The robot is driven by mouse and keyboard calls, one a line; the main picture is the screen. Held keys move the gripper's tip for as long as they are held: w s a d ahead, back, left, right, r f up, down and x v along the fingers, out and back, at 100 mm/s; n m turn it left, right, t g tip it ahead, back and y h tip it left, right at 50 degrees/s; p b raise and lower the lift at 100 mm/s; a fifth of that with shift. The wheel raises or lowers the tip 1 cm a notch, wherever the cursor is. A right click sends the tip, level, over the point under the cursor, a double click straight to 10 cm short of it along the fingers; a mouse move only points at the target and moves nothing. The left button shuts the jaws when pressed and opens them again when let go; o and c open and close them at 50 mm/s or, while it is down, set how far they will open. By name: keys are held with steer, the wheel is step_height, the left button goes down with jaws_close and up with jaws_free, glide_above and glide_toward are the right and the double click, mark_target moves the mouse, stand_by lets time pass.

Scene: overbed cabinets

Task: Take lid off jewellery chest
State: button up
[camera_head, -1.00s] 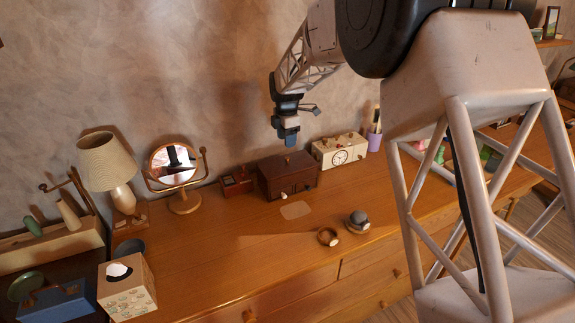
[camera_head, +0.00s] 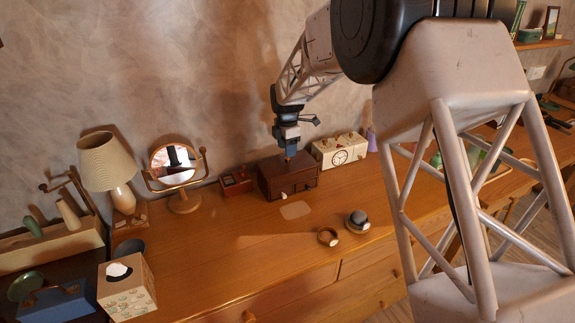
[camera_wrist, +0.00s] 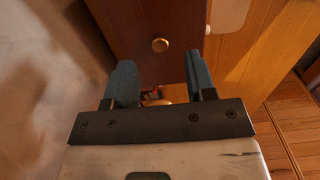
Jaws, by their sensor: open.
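The jewellery chest (camera_head: 287,183) is a dark brown wooden box on the dresser top, near the wall. My gripper (camera_head: 290,157) is just above the lid in the head view, pointing down. In the wrist view my gripper (camera_wrist: 160,60) has its two blue fingers apart, with nothing held between them. The head view does not show whether the fingers touch the lid; the knob is hidden there.
A cream clock box (camera_head: 340,152) stands close right of the chest, and a small red box (camera_head: 235,182) close left. A round mirror (camera_head: 173,162) and a lamp (camera_head: 107,160) stand farther left. A ring-shaped item (camera_head: 328,236) lies in front. The dresser's front middle is mostly clear.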

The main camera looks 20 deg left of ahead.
mark_target(287, 162)
steer(key=shift+d+f, duration=0.1)
steer(key=shift+f, duration=1.9)
steer(key=shift+c, duration=0.5)
jaws_close()
